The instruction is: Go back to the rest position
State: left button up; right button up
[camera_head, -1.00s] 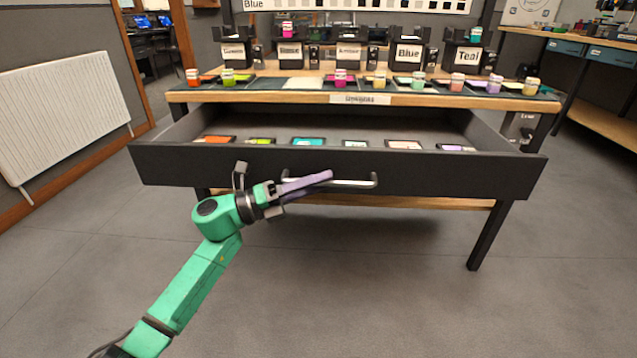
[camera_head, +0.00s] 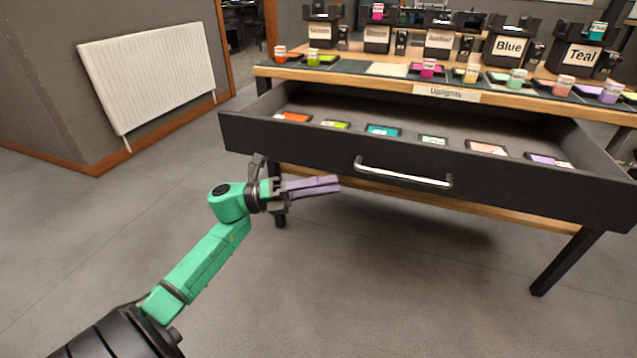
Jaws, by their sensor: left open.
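My left gripper (camera_head: 338,185), with purple fingers on a green arm, is in the head view left of the middle. It is open with nothing between its fingers. It hangs in front of the dark drawer (camera_head: 300,148), below and left of the drawer's silver handle (camera_head: 403,174), apart from it. The drawer stands pulled out under the wooden table top. My right gripper does not show.
In the drawer lie several coloured cards, such as an orange one (camera_head: 292,117) and a teal one (camera_head: 384,130). Coloured jars and labelled holders stand on the table (camera_head: 262,71). A white radiator (camera_head: 150,78) is at the left. The floor left of the drawer is clear.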

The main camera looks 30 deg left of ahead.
pick_arm(q)
jog(key=shift+s+a+f, duration=0.2)
jog(key=shift+s+a, duration=0.2)
jog(key=shift+a, duration=0.2)
